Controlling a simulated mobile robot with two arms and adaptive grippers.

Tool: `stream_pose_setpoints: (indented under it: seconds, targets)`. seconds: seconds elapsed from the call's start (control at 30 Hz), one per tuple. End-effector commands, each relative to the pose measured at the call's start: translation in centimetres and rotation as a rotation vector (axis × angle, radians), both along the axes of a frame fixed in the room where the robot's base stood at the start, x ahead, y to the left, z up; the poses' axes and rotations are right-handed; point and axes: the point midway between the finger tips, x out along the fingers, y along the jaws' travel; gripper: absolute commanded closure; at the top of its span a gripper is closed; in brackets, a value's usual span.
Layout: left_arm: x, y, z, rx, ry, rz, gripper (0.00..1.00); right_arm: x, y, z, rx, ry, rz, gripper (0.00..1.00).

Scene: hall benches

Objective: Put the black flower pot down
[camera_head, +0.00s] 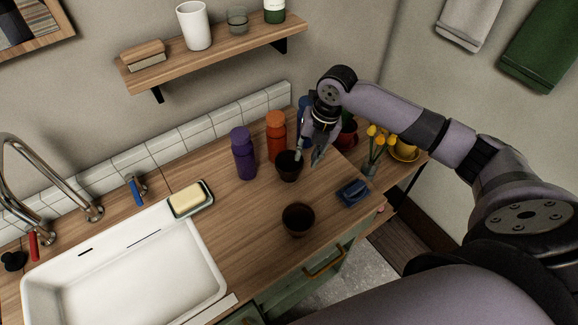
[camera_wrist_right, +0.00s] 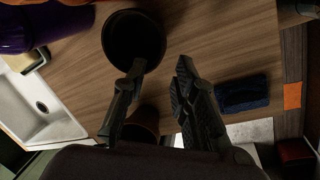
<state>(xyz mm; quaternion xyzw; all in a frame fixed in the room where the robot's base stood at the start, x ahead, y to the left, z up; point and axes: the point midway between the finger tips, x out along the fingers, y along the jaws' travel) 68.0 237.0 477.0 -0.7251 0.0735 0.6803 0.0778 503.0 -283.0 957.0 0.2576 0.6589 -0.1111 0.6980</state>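The black flower pot (camera_head: 289,167) stands upright on the wooden counter (camera_head: 238,218), in front of the bottles. In the right wrist view the black pot (camera_wrist_right: 130,35) is at the upper left, with its dark mouth towards the camera. My right gripper (camera_head: 309,157) is just to the right of the pot. Its fingers are spread with a clear gap between them in the wrist view (camera_wrist_right: 160,67). One finger overlaps the pot's rim there; I cannot tell if it touches. My left gripper is not in view.
A dark brown pot (camera_head: 298,220) stands nearer the counter's front edge. Purple (camera_head: 243,155) and orange (camera_head: 276,137) bottles stand behind, with a blue one partly hidden. A blue folded cloth or sponge (camera_head: 353,192) lies right. The sink (camera_head: 125,270) is left.

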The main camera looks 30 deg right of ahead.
Motion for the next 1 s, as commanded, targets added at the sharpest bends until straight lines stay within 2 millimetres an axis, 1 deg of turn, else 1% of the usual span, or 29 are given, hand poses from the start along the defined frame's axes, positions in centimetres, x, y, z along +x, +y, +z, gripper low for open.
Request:
stream_pose_setpoints:
  seconds: [0.1, 0.3, 0.37, 0.5, 0.63, 0.73, 0.93, 1.0]
  targets:
    - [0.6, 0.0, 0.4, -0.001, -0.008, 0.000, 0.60, 0.2, 0.3, -1.5, 0.002, 0.001, -0.002, 0.74]
    - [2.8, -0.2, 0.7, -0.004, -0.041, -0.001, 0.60, 0.3, 0.5, -2.7, 0.001, 0.001, -0.001, 0.74]
    - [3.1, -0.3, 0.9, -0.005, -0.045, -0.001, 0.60, 0.4, 0.7, -3.5, 0.001, 0.002, -0.001, 0.74]
    - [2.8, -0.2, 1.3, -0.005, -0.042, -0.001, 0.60, 0.6, 1.2, -5.8, 0.001, 0.002, -0.002, 0.74]
    - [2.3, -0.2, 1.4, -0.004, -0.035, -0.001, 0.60, 0.8, 1.4, -7.3, 0.001, 0.001, -0.001, 0.74]
    - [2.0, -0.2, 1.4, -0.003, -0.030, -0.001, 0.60, 0.9, 1.4, -7.8, -0.001, 0.000, -0.001, 0.74]
    - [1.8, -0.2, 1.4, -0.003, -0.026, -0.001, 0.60, 0.9, 1.4, -7.8, -0.002, -0.001, 0.000, 0.74]
    - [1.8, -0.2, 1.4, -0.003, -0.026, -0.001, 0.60, 0.9, 1.4, -7.8, -0.001, -0.002, 0.000, 0.79]
